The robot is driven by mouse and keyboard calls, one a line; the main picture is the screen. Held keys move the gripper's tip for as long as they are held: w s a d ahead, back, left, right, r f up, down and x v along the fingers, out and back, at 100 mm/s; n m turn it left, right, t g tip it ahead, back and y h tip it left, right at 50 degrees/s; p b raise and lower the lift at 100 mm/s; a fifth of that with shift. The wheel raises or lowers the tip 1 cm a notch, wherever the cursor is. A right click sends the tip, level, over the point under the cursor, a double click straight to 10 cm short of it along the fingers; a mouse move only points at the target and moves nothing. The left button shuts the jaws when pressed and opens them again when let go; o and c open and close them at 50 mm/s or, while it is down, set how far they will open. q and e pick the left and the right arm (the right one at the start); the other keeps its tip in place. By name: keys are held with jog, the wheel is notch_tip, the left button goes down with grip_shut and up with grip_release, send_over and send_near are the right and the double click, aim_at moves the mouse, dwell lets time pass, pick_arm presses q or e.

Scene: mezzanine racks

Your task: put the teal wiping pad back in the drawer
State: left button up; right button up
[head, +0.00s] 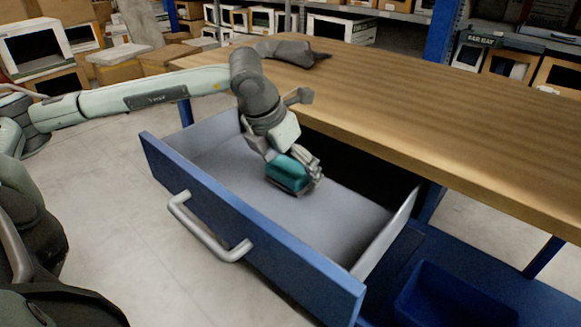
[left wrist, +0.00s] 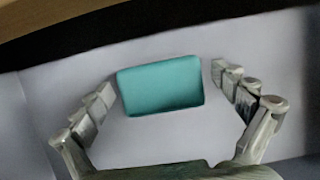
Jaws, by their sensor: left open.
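The teal wiping pad (head: 287,175) is a small rounded block inside the open blue drawer (head: 262,240), over its grey floor. It also shows in the left wrist view (left wrist: 160,85), where it appears to lie flat on the drawer floor. My left gripper (head: 293,180) reaches down into the drawer, with its fingers around the pad. In the left wrist view the gripper (left wrist: 163,82) is open, its fingers on either side of the pad with a visible gap at each side. My right gripper is not in view.
A wooden worktop (head: 430,120) overhangs the back of the drawer. A dark grey crumpled cloth-like item (head: 290,52) lies on it. The drawer has a grey front handle (head: 207,235). A blue bin (head: 455,295) stands at the lower right. The drawer floor around the pad is bare.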

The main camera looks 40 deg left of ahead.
pick_arm(q)
jog(key=v, duration=1.2)
jog(key=shift+r, duration=0.2)
